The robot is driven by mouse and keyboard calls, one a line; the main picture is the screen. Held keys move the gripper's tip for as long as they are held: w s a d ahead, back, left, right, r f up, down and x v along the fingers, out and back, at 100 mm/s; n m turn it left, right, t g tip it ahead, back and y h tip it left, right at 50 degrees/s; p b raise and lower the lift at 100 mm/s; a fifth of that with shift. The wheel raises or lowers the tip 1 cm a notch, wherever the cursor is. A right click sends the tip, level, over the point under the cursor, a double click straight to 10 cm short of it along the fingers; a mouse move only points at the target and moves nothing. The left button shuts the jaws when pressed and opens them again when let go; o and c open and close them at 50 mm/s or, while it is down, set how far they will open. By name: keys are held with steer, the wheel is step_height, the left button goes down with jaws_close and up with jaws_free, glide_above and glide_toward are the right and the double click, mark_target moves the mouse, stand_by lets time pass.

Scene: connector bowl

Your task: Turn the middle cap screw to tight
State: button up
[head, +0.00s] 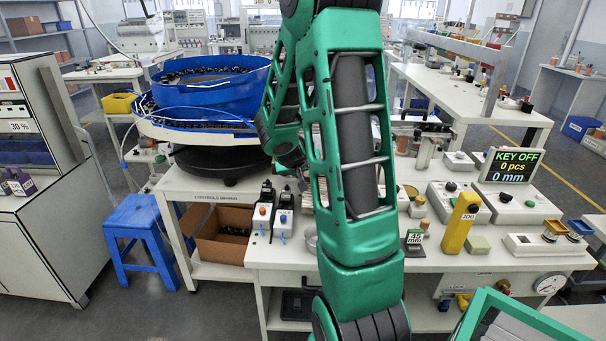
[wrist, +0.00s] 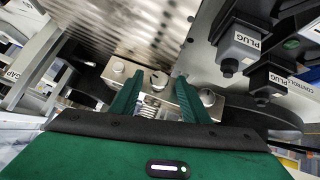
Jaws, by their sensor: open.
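The middle cap screw (wrist: 158,79) is a round metal head with a dark slot, on a shiny metal bracket. A left screw (wrist: 118,68) and a right screw (wrist: 207,97) sit on the same bracket. My gripper (wrist: 160,75) is open in the wrist view, its two green fingers on either side of the middle screw, with gaps to it. Whether the fingers reach down to the head's depth I cannot tell. A spring (wrist: 151,103) shows below the screw, between the fingers. In the head view my own arm hides the gripper and the screws.
Dark plugs on grey boxes labelled PLUG (wrist: 247,42) stand right of the bracket, near my gripper. The blue bowl (head: 215,95) stands at the back left of the bench. A display (head: 508,167) reads KEY OFF, 0 pcs, 0 mm. A yellow JOG pendant (head: 459,222) stands at right.

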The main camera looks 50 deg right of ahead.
steer(key=shift+a, duration=0.1)
steer(key=c, duration=1.1)
steer(key=shift+o, duration=0.2)
steer(key=shift+s+d+m+t+y, duration=0.15)
steer(key=shift+m+t+y, duration=0.2)
steer(key=shift+t+y, duration=0.1)
steer(key=shift+s+d+m+t+y, duration=0.1)
steer(key=shift+d+m+t+y, duration=0.05)
steer(key=shift+m+t+y, duration=0.25)
steer(key=shift+s+d+m+t+y, duration=0.1)
steer(key=shift+m+t+y, duration=0.35)
steer(key=shift+t+y, duration=0.4)
